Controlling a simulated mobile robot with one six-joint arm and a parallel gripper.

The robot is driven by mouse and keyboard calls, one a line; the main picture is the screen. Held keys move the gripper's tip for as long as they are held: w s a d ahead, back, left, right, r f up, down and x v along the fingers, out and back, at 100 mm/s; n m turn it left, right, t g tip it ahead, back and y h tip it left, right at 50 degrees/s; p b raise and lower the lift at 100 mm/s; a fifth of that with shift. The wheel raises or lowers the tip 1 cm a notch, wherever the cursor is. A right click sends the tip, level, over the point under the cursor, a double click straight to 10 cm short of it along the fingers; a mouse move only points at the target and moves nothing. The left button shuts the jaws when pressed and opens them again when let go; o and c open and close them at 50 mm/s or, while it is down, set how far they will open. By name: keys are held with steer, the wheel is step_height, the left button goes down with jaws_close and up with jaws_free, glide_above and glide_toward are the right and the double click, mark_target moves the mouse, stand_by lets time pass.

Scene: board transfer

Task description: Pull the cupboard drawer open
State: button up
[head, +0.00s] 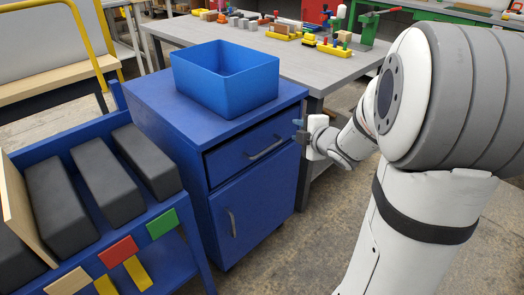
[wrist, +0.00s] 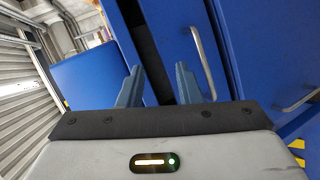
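The blue cupboard (head: 160,125) stands left of my arm. Its drawer (head: 240,160) is at the top of the front, with a grey bar handle (head: 265,148). A dark gap shows along the drawer's top and left edges; I cannot tell whether it stands slightly out. My gripper (head: 300,136) is beside the drawer's right end, apart from the handle. In the wrist view my gripper (wrist: 158,84) is open, its two fingers spread with nothing between them. There a bar handle (wrist: 203,62) lies beyond the right finger, outside the fingers.
An open blue bin (head: 225,85) sits on the cupboard top. A door with its own handle (head: 231,222) is below the drawer. A blue cart with dark blocks (head: 106,182) stands close at left. A grey workbench (head: 205,32) with tools stands behind. Floor is clear before the cupboard.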

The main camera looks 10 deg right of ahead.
step_height(320, 180, down, 9)
steer(key=a+n+y+b, duration=0.2)
steer(key=n+y+b, duration=0.3)
steer(key=n+y, duration=0.1)
steer(key=b+x, duration=0.2)
steer(key=x, duration=0.5)
steer(key=shift+a, duration=0.3)
jaws_close()
steer(key=shift+f, duration=0.1)
